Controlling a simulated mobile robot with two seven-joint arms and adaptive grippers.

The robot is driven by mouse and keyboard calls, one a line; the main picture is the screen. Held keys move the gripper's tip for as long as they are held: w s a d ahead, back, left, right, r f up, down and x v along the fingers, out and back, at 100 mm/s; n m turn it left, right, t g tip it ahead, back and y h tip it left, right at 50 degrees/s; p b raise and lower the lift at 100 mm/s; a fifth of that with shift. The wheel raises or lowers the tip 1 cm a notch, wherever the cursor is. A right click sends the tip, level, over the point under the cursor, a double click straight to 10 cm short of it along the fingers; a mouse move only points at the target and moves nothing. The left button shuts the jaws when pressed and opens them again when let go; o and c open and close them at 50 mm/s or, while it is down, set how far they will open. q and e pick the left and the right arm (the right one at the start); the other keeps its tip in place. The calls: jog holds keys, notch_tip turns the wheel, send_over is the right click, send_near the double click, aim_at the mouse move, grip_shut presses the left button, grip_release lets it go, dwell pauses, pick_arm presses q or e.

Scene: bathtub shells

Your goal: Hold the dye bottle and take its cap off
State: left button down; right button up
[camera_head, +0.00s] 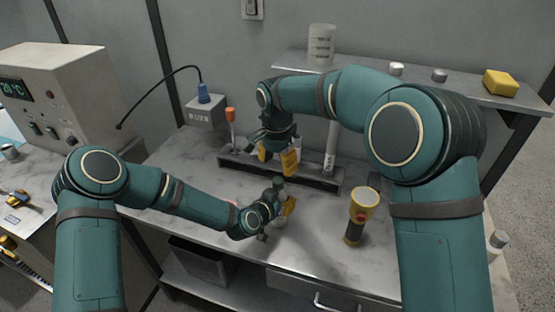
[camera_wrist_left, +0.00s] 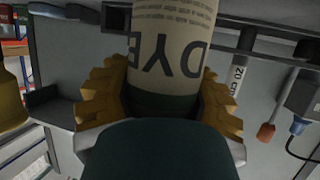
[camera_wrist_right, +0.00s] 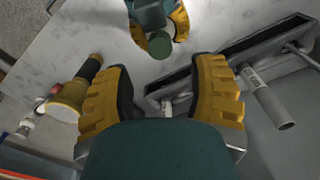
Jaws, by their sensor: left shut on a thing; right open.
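My left gripper (camera_head: 278,207) is shut on the dye bottle, low over the front middle of the bench. The beige bottle (camera_wrist_left: 170,50) with dark "DYE" lettering fills the middle of the left wrist view, between the yellow fingers (camera_wrist_left: 160,108). Its dark green cap (camera_head: 279,183) points up, and the cap (camera_wrist_right: 160,45) also shows in the right wrist view. My right gripper (camera_head: 278,160) is open and empty, pointing down above and behind the cap, apart from it. In the right wrist view, the cap lies beyond the gap between its fingers (camera_wrist_right: 160,95).
A grey rack (camera_head: 315,178) behind holds a labelled white tube (camera_head: 331,145) and an orange-handled tool (camera_head: 230,116). A yellow flashlight (camera_head: 362,204) stands to the right. A shelf (camera_head: 430,82) above carries a beaker (camera_head: 320,45) and a yellow block (camera_head: 500,83).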

aim_at(278, 180)
notch_tip(278, 180, down, 7)
jog(key=shift+w+r, duration=0.1)
dwell(0.4)
grip_shut()
jog(key=n, duration=0.6)
jog(key=shift+n, duration=0.3)
jog(key=shift+c, duration=0.6)
grip_release()
